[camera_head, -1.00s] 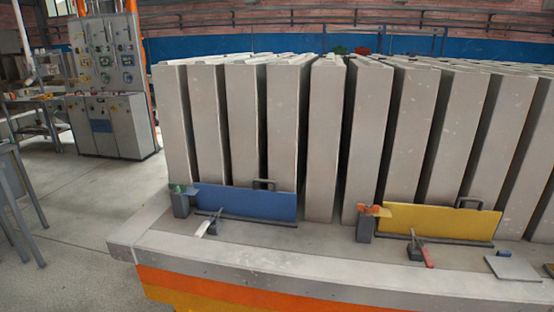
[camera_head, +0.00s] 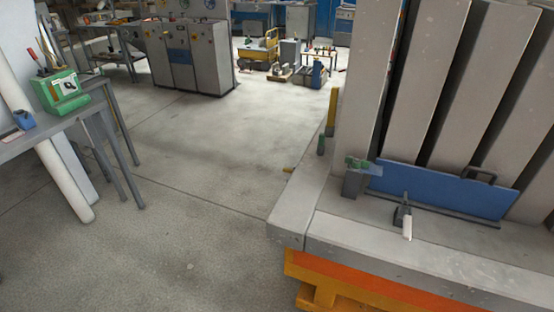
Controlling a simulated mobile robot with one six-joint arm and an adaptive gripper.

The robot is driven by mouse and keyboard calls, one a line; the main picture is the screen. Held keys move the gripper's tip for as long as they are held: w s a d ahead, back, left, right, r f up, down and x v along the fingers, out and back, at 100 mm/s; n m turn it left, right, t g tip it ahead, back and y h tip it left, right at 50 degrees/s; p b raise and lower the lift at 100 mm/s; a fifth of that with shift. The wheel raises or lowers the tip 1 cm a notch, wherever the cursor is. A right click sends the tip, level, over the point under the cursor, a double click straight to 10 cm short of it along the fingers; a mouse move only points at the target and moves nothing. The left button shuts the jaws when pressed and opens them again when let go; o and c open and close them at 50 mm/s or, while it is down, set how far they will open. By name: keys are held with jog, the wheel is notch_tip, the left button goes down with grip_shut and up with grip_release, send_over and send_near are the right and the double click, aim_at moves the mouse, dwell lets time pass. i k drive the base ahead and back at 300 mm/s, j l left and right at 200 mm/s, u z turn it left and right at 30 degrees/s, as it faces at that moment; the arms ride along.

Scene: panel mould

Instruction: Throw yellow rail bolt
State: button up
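The yellow panel and the bolt by it are out of view now. In the head view the blue panel (camera_head: 440,190) stands upright on the mould's concrete ledge (camera_head: 345,240), with a dark handle (camera_head: 478,174) on its top edge. A grey block with a green part (camera_head: 354,178) stands at its left end. A small dark clamp with a pale lever (camera_head: 405,220) sits in front of it. My gripper is not in view.
Tall grey panels (camera_head: 455,80) stand in a row on the right. A green machine (camera_head: 60,88) is on a table at the left. Control cabinets (camera_head: 188,55) stand at the back. The floor (camera_head: 190,200) between is clear.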

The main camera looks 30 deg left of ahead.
aim_at(289, 171)
jog(key=j+z, duration=0.1)
jog(key=j, duration=1.55)
jog(key=j+z, duration=0.15)
jog(key=j, duration=1.5)
jog(key=i+j, duration=0.15)
jog(key=i, duration=0.25)
jog(key=i+j, duration=0.1)
jog(key=i, duration=0.25)
jog(key=i+j+z, duration=0.1)
jog(key=i, duration=0.3)
